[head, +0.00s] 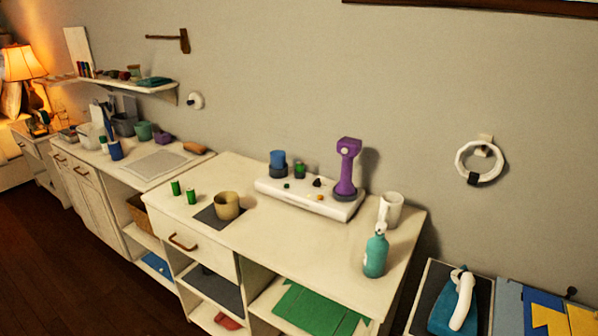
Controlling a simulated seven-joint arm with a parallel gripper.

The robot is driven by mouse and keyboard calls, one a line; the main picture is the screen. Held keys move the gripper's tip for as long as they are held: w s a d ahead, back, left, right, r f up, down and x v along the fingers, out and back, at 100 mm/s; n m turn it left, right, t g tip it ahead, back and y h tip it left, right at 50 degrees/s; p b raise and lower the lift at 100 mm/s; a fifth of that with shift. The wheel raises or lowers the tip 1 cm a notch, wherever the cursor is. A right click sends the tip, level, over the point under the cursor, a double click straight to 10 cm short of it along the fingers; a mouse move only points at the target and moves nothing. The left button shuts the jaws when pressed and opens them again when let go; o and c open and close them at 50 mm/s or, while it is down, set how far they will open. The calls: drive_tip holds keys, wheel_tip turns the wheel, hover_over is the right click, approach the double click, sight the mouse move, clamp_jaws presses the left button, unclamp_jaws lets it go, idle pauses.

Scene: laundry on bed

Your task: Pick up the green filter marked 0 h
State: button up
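Two small green cylinders stand upright side by side on the white cabinet top, the left one (175,187) and the right one (191,196). Another green cylinder (299,169) stands in a dark holder on the white base (313,203), beside a blue cylinder (278,160). Any of these could be the green filter; the markings are too small to read, so I cannot tell which is marked 0 h. My gripper is not in view.
A beige cup (228,205) stands on a dark mat (208,216), right of the two green cylinders. A tall purple device (347,167) rises from the white base. A teal bottle (376,256) and white mug (391,209) stand at right. The front middle top is clear.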

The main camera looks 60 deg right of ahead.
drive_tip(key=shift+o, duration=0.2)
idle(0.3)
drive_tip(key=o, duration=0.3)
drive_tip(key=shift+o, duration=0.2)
